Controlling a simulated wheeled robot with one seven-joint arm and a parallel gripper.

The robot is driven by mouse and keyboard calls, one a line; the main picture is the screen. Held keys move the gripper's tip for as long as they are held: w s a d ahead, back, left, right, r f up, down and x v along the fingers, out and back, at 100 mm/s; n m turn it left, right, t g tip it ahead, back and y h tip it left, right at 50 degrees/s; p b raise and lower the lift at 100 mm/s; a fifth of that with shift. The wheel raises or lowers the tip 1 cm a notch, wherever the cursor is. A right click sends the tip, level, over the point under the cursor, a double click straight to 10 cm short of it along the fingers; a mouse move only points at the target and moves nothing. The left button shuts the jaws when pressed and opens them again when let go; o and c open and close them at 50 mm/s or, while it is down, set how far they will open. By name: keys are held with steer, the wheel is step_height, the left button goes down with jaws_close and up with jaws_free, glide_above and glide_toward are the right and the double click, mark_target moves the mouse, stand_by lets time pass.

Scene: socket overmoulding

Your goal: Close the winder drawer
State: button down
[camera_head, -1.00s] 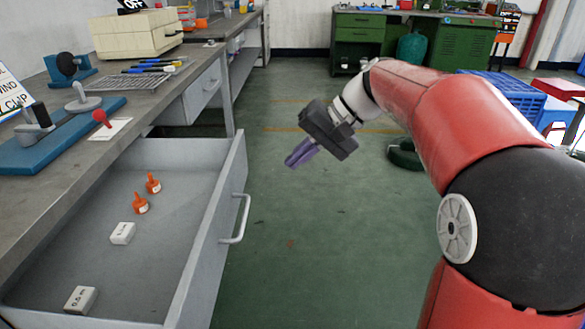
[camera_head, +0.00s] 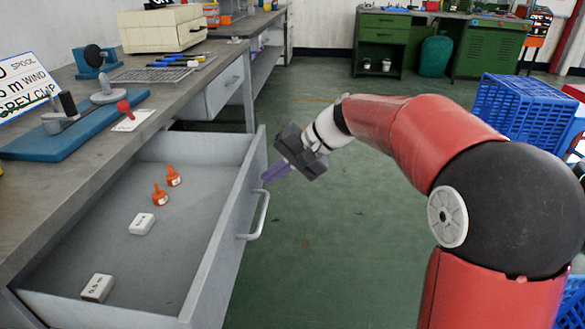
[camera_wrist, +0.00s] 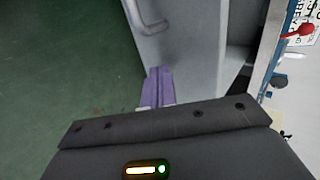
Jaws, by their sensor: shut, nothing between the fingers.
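The winder drawer (camera_head: 253,190) is pulled far out of the bench on the left. Its front panel carries a pale bar handle (camera_head: 258,215). Inside lie two orange bottle-like pieces (camera_head: 173,177) and two white labelled blocks (camera_head: 142,223). My gripper (camera_head: 274,172) is shut and empty, its purple fingers just outside the far end of the drawer front, beyond the handle. In the wrist view the purple fingers (camera_wrist: 158,88) point at the grey drawer front (camera_wrist: 185,45), with the handle (camera_wrist: 150,17) at upper left. Whether the fingertips touch the panel I cannot tell.
The bench top (camera_head: 60,190) holds a blue winder fixture (camera_head: 80,133), a wire rack (camera_head: 150,76) and a cream box (camera_head: 160,28). A second, closed drawer (camera_head: 225,87) is farther along. Green floor (camera_head: 330,235) is free right of the drawer. Blue crates (camera_head: 520,108) stand at right.

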steer(key=shift+a, duration=0.4)
steer(key=shift+a, duration=0.15)
